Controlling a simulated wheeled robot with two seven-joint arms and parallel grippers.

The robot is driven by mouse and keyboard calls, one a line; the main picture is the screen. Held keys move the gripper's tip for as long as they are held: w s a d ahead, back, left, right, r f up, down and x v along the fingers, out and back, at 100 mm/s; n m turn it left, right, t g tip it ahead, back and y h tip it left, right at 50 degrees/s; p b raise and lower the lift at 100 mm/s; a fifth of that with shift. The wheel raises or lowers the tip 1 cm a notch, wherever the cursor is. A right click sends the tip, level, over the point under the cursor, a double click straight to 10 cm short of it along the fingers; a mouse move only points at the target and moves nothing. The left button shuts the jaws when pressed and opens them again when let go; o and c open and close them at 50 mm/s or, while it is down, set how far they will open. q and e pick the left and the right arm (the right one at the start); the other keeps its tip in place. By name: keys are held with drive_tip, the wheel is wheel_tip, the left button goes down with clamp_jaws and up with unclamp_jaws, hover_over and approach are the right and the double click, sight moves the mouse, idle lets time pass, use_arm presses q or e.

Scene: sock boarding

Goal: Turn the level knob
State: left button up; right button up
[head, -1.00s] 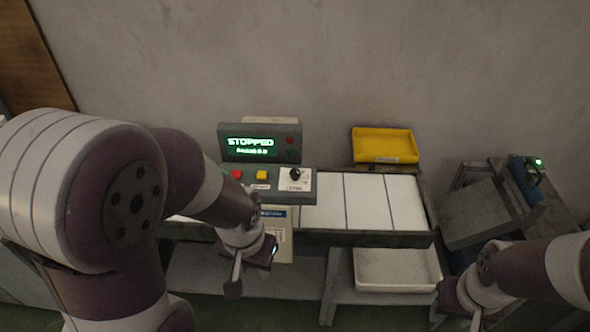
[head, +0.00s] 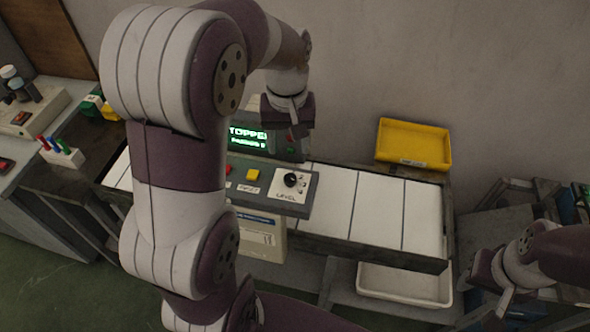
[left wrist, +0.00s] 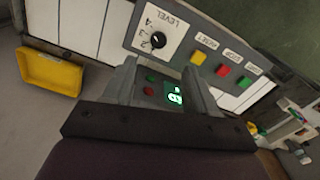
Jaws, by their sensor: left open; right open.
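The level knob (head: 290,180) is a black dial on a white plate marked LEVEL, at the right end of the grey control panel (head: 262,194). The left wrist view shows the knob (left wrist: 158,41) unobstructed, with a white pointer mark and digits on the plate. My left gripper (head: 290,128) is open and empty, above and behind the knob in the picture, in front of the display. Its two jaws (left wrist: 160,85) show apart from the knob in the left wrist view. My right gripper (head: 492,292) is open at the lower right, far from the panel; its fingertips are hard to make out.
A yellow button (head: 252,174) and a red button sit beside the knob. The green-lit display (head: 247,137) is partly hidden by my left arm. A yellow tray (head: 414,143) stands behind the white conveyor (head: 375,210); a white tray (head: 405,284) is below it.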

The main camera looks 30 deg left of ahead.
use_arm(q)
drive_tip(key=b, duration=0.3)
hover_over(290, 177)
drive_tip(key=f, duration=0.5)
drive_tip(key=shift+s+f, duration=0.3)
drive_tip(key=shift+s, duration=0.1)
drive_tip(key=f, duration=0.2)
drive_tip(key=w+f+p, duration=0.1)
drive_tip(key=f, duration=0.1)
drive_tip(key=shift+w+f, duration=0.15)
drive_tip(key=shift+f, duration=0.05)
drive_tip(key=shift+s+f, duration=0.4)
drive_tip(key=shift+f, duration=0.05)
drive_tip(key=shift+w, duration=0.1)
use_arm(e)
wheel_tip(290, 177, down, 4)
drive_tip(key=shift+w, duration=0.1)
use_arm(q)
drive_tip(key=shift+w, duration=0.1)
drive_tip(key=shift+c, duration=1.3)
drive_tip(key=c, duration=0.8)
use_arm(e)
drive_tip(key=shift+w, duration=0.1)
